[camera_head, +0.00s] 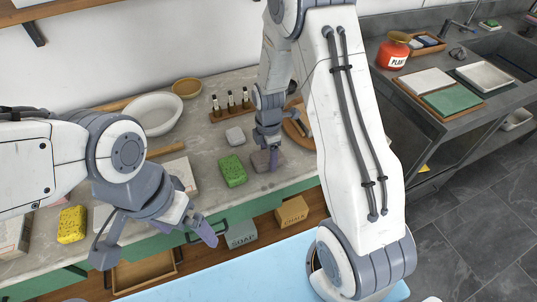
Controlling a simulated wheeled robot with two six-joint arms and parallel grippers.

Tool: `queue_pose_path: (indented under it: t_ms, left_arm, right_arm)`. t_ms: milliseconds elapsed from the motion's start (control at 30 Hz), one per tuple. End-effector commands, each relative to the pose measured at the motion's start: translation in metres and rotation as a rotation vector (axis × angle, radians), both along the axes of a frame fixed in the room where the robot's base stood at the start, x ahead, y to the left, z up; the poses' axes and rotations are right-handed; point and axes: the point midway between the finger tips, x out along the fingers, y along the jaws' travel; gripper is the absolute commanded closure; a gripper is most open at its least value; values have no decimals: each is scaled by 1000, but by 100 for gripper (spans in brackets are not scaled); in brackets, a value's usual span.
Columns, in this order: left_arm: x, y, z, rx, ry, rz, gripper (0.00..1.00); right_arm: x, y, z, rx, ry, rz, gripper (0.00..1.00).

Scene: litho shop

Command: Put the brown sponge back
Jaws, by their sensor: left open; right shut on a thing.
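The brown sponge (260,162), a dull mauve-brown block, is on the grey worktop just right of the green sponge. My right gripper (270,158) reaches down and is shut on it; a finger covers part of the sponge. I cannot tell whether the sponge rests on the worktop or is just above it. My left gripper (157,248) is open and empty in front of the worktop's front edge at lower left, its fingers wide apart.
A green sponge (232,171) lies close left of the brown one, a grey block (235,136) behind. A yellow sponge (72,225) lies at far left. A bottle rack (232,112) and white bowl (155,113) stand behind. A round wooden board (299,130) is right.

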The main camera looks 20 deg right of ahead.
Motion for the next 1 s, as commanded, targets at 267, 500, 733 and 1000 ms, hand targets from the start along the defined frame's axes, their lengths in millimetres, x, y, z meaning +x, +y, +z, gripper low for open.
queue_pose_path:
  t_ms: [267, 500, 733, 1000]
  left_arm:
    - [0, 0, -2, 0, 0, 0, 0]
    - [0, 0, 1, 0, 0, 0, 0]
    - [0, 0, -5, 0, 0, 0, 0]
    - [0, 0, -9, 0, 0, 0, 0]
  right_arm:
    - [0, 0, -3, 0, 1, 0, 0]
    - [0, 0, 3, 0, -1, 0, 0]
    - [2, 0, 42, 0, -8, 0, 0]
    - [1, 0, 97, 0, -5, 0, 0]
